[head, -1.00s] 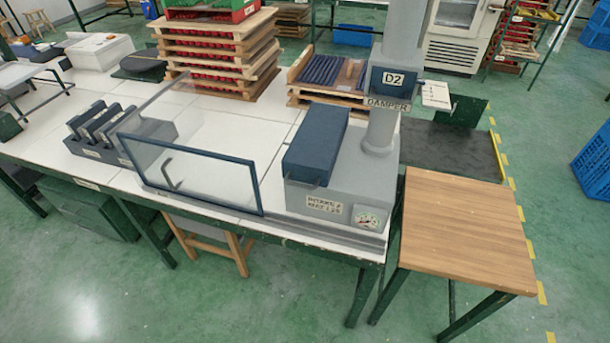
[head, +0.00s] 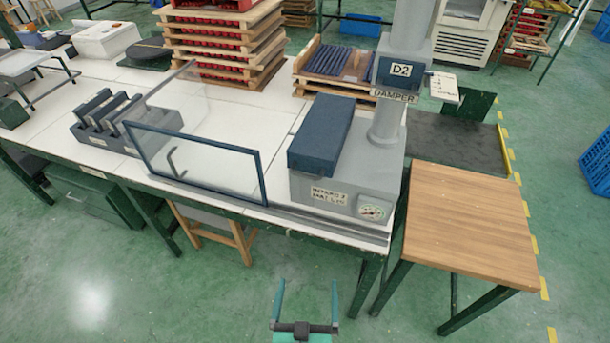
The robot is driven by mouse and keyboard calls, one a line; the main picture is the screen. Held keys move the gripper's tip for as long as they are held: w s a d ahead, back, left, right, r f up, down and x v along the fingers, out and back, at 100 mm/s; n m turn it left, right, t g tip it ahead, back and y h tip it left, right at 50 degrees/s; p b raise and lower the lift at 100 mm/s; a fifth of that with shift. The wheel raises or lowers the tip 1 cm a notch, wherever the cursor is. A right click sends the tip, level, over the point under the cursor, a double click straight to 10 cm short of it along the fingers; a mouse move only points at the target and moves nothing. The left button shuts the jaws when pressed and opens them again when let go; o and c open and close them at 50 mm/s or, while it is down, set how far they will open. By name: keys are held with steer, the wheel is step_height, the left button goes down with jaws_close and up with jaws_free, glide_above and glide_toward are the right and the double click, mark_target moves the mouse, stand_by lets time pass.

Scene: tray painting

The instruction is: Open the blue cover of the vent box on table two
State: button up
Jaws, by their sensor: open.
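The vent box (head: 335,199) is a grey box with a gauge and a label on its front, at the right end of the white table (head: 230,110). Its blue cover (head: 322,135) lies shut on the top left of the box. A grey duct column marked D2 and DAMPER (head: 386,118) rises from the box's right side. My gripper (head: 307,285) is at the bottom of the head view, with its two green fingers wide apart and nothing between them. It is in front of the table, well apart from the vent box.
A clear screen with a blue frame (head: 195,165) stands left of the box. Stacked wooden trays (head: 228,50) stand behind it. A wooden side table (head: 470,220) is at the right, with a bare top. The green floor in front is clear.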

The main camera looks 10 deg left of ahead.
steer(key=w+a+r+m+t+h, duration=0.1)
steer(key=w+a+r, duration=0.15)
steer(key=w, duration=0.25)
steer(key=w+a+r, duration=0.2)
steer(key=w+r, duration=0.1)
steer(key=w, duration=0.3)
steer(key=m+t+h, duration=0.1)
steer(key=m+h, duration=0.2)
glide_toward(305, 177)
steer(key=w, duration=0.3)
steer(key=w+d, duration=0.1)
steer(key=w, duration=0.6)
steer(key=shift+w+d+f, duration=0.2)
steer(key=shift+w, duration=0.05)
steer(key=shift+c, duration=0.6)
